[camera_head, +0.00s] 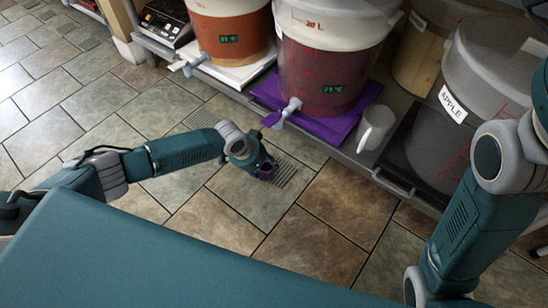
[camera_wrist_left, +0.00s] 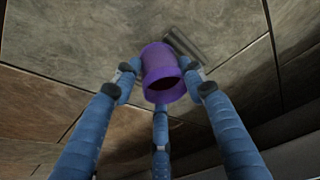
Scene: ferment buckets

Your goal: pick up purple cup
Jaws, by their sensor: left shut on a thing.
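The purple cup (camera_wrist_left: 163,74) is in the middle of the left wrist view, between the blue fingers of my left gripper (camera_wrist_left: 160,85). The fingers are shut on its sides, and its dark open mouth shows. The gripper hides most of the cup there. Part of my right arm shows at the right, but its gripper is out of view.
A bucket of dark red liquid (camera_head: 322,78) stands on a purple mat (camera_head: 352,121) on the shelf, its tap facing the left gripper. A white mug (camera_head: 375,127) stands beside the mat. An orange bucket (camera_head: 230,38) and an apple-labelled bucket (camera_head: 480,70) flank it.

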